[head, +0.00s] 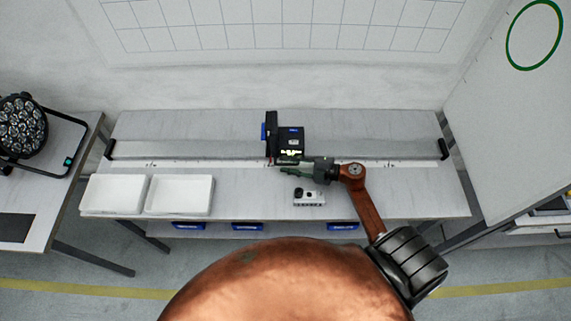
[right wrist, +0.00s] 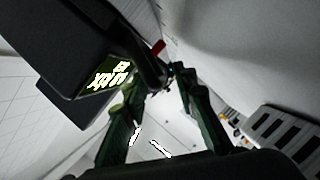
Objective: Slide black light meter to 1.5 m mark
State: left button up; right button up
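The black light meter (head: 291,137) stands on the long rail at the middle of the bench, beside a tall black plate with a blue part behind it. In the right wrist view the meter (right wrist: 62,45) is large at the upper left, with its lit display facing me. A red-tipped dark piece (right wrist: 157,50) sticks out near it. My right gripper (head: 281,163) is at the front foot of the meter, pointing left. Its fingers (right wrist: 158,82) are apart, with the dark piece close to the tips; contact is unclear. My left gripper is not in view.
A scale strip (head: 395,163) runs along the bench, with black end stops (head: 444,149) on the rail. Two white trays (head: 180,210) are at the left front. The rail is clear on both sides.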

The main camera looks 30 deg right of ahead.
jog(key=shift+w+a+f, duration=0.15)
jog(key=shift+w+a, duration=0.2)
jog(key=shift+w, duration=0.05)
grip_shut()
dwell(0.5)
